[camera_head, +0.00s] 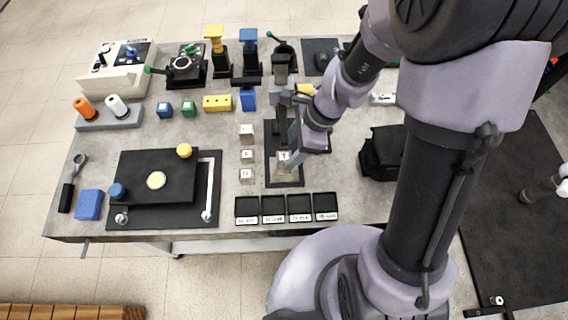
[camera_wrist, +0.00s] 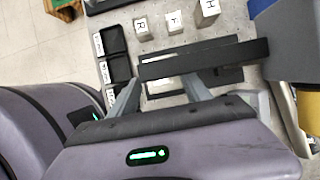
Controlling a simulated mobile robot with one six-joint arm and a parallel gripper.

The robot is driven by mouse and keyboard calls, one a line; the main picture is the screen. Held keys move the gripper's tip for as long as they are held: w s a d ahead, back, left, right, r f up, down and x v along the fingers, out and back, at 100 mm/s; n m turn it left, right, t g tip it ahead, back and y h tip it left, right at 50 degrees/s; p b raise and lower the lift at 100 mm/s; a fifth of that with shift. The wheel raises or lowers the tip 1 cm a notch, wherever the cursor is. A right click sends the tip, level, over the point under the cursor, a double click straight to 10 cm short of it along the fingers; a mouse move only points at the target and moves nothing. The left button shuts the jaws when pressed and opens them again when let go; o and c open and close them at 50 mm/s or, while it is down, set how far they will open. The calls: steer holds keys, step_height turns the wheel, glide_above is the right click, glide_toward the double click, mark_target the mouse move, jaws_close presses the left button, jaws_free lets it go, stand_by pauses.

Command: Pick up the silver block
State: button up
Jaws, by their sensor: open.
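Several small silver blocks with white lettered tops are on the table. Three stand in a column, the back block (camera_head: 246,132), the middle block (camera_head: 247,156) and the front block (camera_head: 246,175). In the wrist view they are lettered R (camera_wrist: 140,27), F (camera_wrist: 173,20) and H (camera_wrist: 208,8). Another light, lettered block (camera_head: 284,157) shows on the black base of a stand (camera_head: 284,178). My gripper (camera_head: 289,158) is open, right at this block. In the wrist view a dark bar crosses in front of my gripper (camera_wrist: 160,85) and partly hides what lies between the fingers; contact cannot be told.
Several black labelled trays, including the leftmost tray (camera_head: 246,207), line the front edge. The stand's dark column (camera_head: 281,125) rises close to my gripper. A black fixture plate (camera_head: 150,175) lies left, and a black box-like object (camera_head: 383,152) right. Coloured blocks and devices fill the back.

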mark_target(285, 156)
steer(key=b+x, duration=0.1)
steer(key=x, duration=0.2)
steer(key=shift+a+f, duration=0.1)
steer(key=shift+f, duration=0.25)
steer(key=shift+r, duration=0.2)
jaws_close()
steer(key=shift+r, duration=0.1)
